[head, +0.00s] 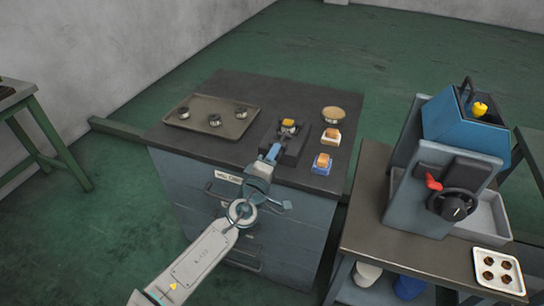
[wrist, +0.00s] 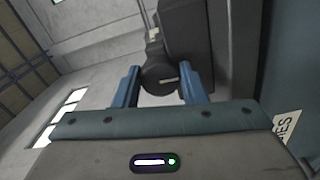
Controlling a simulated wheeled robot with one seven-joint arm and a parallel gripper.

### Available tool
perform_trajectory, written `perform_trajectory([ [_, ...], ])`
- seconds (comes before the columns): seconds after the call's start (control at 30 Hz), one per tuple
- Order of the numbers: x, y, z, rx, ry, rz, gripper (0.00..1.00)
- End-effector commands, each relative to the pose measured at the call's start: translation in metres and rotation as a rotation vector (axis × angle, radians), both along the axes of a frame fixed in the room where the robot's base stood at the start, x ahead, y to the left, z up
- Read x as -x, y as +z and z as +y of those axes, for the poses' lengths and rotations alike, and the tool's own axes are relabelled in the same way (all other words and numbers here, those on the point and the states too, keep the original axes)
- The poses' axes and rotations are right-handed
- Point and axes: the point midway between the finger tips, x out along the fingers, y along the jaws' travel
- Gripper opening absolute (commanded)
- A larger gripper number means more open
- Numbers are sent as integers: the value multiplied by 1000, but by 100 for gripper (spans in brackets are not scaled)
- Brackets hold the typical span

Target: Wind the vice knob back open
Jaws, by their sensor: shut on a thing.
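The dark vice (head: 292,148) stands on the cabinet top near its front edge, with a yellow piece (head: 288,122) between its jaws. My gripper (head: 272,153) reaches the front of the vice from the cabinet's front side. In the wrist view its two blue fingers (wrist: 162,86) are shut on the round dark vice knob (wrist: 158,77), one on each side. The vice body (wrist: 190,32) rises beyond the knob. In the head view the knob is hidden behind my gripper.
A tray (head: 190,127) with several round parts lies left of the vice. A blue machine (head: 443,180) stands on the right bench.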

Motion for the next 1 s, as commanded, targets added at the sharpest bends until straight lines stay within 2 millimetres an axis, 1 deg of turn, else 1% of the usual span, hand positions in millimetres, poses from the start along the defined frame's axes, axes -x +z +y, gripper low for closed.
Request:
perform_trajectory([
  [0.1,0,0,1,56,1,20,15],
  [0.3,0,0,1,113,1,41,15],
  [0.83,0,0,1,133,2,49,15],
  [0.87,0,0,1,132,2,49,40],
  [0.9,0,0,1,132,2,49,51],
  [0.93,0,0,1,132,2,49,59],
  [1.0,0,0,1,132,1,49,59],
])
